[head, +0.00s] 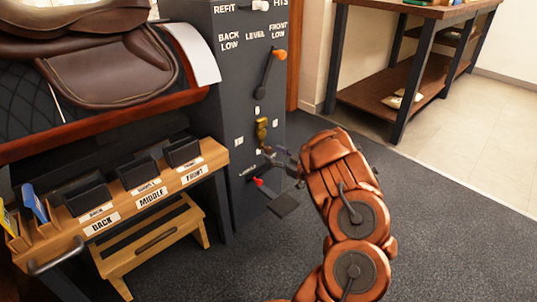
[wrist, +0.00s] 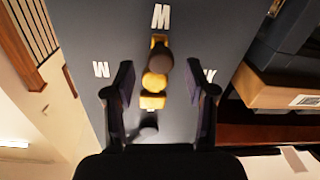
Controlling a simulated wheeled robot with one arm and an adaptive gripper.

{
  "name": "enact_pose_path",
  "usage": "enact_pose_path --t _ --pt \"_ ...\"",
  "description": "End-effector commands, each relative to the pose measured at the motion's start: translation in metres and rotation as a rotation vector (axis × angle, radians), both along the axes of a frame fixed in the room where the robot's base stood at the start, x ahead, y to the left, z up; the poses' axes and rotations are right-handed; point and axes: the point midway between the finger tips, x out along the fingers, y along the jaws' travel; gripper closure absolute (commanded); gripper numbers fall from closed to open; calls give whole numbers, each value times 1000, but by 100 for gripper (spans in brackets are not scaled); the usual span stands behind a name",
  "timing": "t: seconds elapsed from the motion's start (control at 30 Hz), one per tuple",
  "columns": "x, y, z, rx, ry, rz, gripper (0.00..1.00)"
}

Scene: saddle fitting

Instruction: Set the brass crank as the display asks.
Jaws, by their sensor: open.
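The brass crank (head: 262,131) is on the front of the dark grey cabinet, below the orange-knobbed lever. In the wrist view the brass crank (wrist: 153,82) stands in line below the letter M, with a dark round knob (wrist: 161,62) near its upper end. A W shows to its left; the letter at right is partly hidden by a finger. My gripper (wrist: 160,82) is open, one finger on each side of the crank, with visible gaps. In the head view my gripper (head: 271,155) is just below the crank. No display readout is legible.
The orange-knobbed lever (head: 271,66) leans toward FRONT LOW. A red-tipped lever (head: 258,182) sits lower on the cabinet. At left are a saddle (head: 110,70), a rack labelled BACK, MIDDLE, FRONT (head: 137,193) and a wooden step (head: 150,245). Open floor lies right of my arm.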

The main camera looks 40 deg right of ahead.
Motion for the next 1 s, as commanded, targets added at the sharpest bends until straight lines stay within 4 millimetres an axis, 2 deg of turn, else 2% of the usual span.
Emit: enact_pose_path --t 0.1,0.3,0.67,1.0 --pt "18 2 -2 -2 -2 4 44" --pt "34 1 -2 0 2 0 44" --pt "38 1 0 1 1 -1 45" --pt "38 1 0 0 1 -1 81"
